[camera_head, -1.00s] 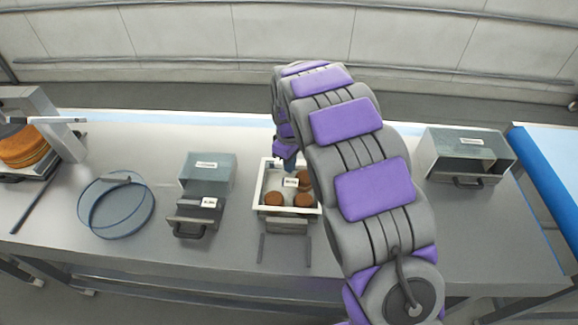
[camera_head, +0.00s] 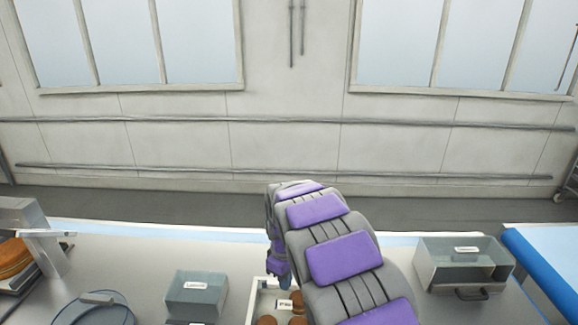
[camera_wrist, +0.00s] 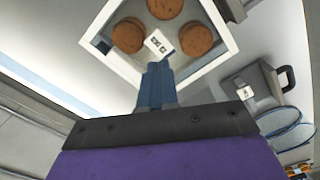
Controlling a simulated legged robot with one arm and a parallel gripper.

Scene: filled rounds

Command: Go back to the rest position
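My gripper (camera_head: 284,281) is low over the white tray (camera_head: 251,303) at the bottom of the head view, partly hidden by my own arm. In the wrist view the two blue fingers of my gripper (camera_wrist: 158,72) lie close together, with nothing seen between them. Their tips overlap the tray's edge (camera_wrist: 101,20) in the picture. Brown rounds (camera_wrist: 128,36) lie in the tray, and a small white label (camera_wrist: 158,43) shows just beyond the fingertips. I cannot tell whether the fingertips touch the label or the tray.
Left of the tray are a grey translucent box (camera_head: 195,296) and a round blue sieve-like ring (camera_head: 92,310). A stack of brown rounds (camera_head: 14,258) stands at far left. A larger labelled box (camera_head: 462,264) is right, before a blue-edged surface (camera_head: 545,273). The space above the table is open.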

